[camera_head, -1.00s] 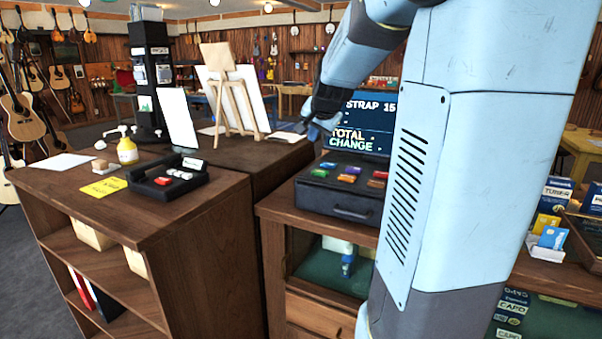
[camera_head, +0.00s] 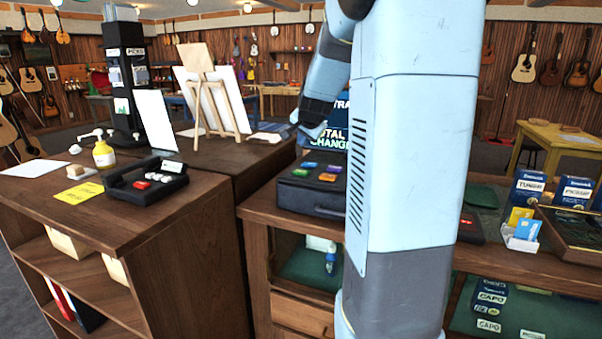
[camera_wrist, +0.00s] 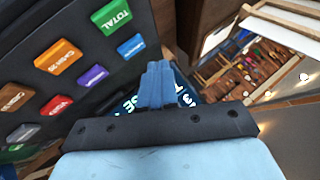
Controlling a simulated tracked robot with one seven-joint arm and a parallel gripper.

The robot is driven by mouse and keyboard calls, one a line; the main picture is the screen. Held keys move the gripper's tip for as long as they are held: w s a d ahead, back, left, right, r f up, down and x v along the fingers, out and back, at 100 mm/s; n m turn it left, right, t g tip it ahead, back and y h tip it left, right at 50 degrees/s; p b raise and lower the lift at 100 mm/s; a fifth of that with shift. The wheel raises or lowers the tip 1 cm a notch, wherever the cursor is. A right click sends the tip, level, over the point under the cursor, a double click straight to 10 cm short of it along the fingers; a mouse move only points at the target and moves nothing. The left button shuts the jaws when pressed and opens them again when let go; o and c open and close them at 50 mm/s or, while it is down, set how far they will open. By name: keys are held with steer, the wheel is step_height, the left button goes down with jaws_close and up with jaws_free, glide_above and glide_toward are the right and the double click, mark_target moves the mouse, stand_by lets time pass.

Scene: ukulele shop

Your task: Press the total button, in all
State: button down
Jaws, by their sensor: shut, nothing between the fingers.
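The cash register (camera_head: 300,199) is a dark box with coloured keys on top, on the wooden counter. A screen (camera_head: 332,138) stands behind it, partly hidden by my arm. In the wrist view the green key (camera_wrist: 112,16) reads TOTAL, at the top. A blue key (camera_wrist: 130,47), a purple key (camera_wrist: 92,76) and an orange key (camera_wrist: 57,57) sit near it. My gripper (camera_wrist: 157,72) is shut and empty, its tips below and right of the green key, apart from it in the picture. In the head view my gripper (camera_head: 302,132) shows small above the register's back side.
A black tray-like device (camera_head: 146,184), a yellow pump bottle (camera_head: 104,154) and a wooden easel (camera_head: 212,100) stand on the left cabinet and counter. A card holder (camera_head: 521,236) and small boxes stand to the right. My arm hides the counter's middle.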

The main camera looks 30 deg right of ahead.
mark_target(302, 172)
steer(key=shift+f, duration=3.4)
steer(key=shift+a+f, duration=0.1)
steer(key=shift+f, duration=0.7)
steer(key=shift+r, duration=0.15)
stand_by(0.3)
steer(key=shift+r, duration=0.75)
steer(key=shift+r, duration=2.5)
